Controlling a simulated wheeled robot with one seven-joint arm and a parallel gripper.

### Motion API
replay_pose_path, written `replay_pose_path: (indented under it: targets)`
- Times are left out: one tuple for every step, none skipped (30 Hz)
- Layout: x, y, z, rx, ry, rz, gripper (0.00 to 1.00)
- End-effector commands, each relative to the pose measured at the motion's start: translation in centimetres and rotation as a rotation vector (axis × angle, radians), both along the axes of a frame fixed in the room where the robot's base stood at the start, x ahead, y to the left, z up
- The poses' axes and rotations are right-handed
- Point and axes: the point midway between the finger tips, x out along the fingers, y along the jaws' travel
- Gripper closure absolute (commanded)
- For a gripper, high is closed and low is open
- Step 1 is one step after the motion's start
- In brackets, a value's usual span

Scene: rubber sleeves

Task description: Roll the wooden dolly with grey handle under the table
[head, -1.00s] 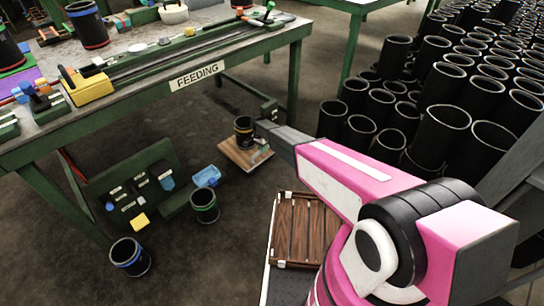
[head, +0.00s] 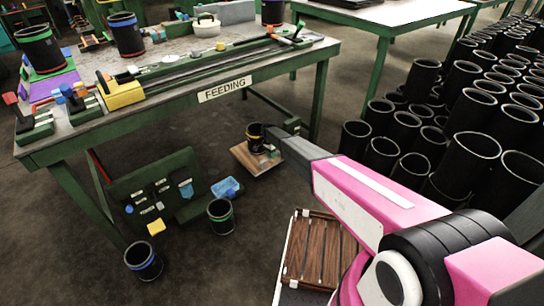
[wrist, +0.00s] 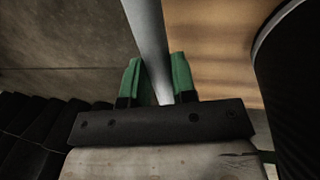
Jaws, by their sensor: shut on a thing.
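The wooden dolly (head: 243,158) is a low light-wood board on the floor, by the front edge of the green-framed table (head: 168,100) marked FEEDING, left of its right front leg. A black sleeve (head: 256,138) with an orange-yellow band stands on it. My gripper (head: 274,138) is low at the dolly's right side. In the wrist view, my green fingers (wrist: 156,82) are shut on the grey handle (wrist: 146,35). The board (wrist: 212,45) lies beyond, and the dark sleeve (wrist: 295,80) fills the right edge. The handle's lower end is hidden.
A black sleeve with a green band (head: 221,217), a blue bin (head: 227,189) and a green rack (head: 160,192) are left of the dolly. A blue-banded sleeve (head: 143,262) stands nearer. Many black sleeves (head: 470,160) crowd the right. Bare floor shows under the table.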

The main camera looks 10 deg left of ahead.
Motion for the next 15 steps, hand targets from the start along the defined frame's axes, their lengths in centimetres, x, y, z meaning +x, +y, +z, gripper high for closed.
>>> replay_pose_path:
  targets:
    - [0.45, 0.56, 0.03, 0.011, -0.009, 0.0, 1.0]
    - [0.47, 0.58, 0.03, 0.012, -0.009, 0.0, 1.0]
    - [0.49, 0.61, 0.03, 0.012, -0.009, 0.0, 1.0]
    - [0.5, 0.63, 0.04, 0.013, -0.01, 0.0, 0.65]
    - [0.5, 0.63, 0.04, 0.012, -0.009, 0.0, 0.55]
    - [0.49, 0.6, 0.04, 0.011, -0.009, 0.0, 0.49]
    - [0.47, 0.56, 0.03, 0.01, -0.008, 0.0, 0.49]
    - [0.44, 0.53, 0.03, 0.01, -0.008, 0.0, 0.49]
    - [0.42, 0.48, 0.02, 0.009, -0.007, 0.0, 0.49]
    - [0.4, 0.46, 0.02, 0.009, -0.007, 0.0, 0.49]
    - [0.37, 0.44, 0.01, 0.009, -0.007, 0.0, 0.49]
    - [0.35, 0.4, 0.02, 0.008, -0.006, 0.0, 0.49]
    - [0.33, 0.39, 0.02, 0.008, -0.006, 0.0, 0.49]
    - [0.33, 0.37, 0.03, 0.008, -0.006, 0.0, 0.49]
    - [0.32, 0.37, 0.09, 0.008, -0.006, 0.0, 0.49]
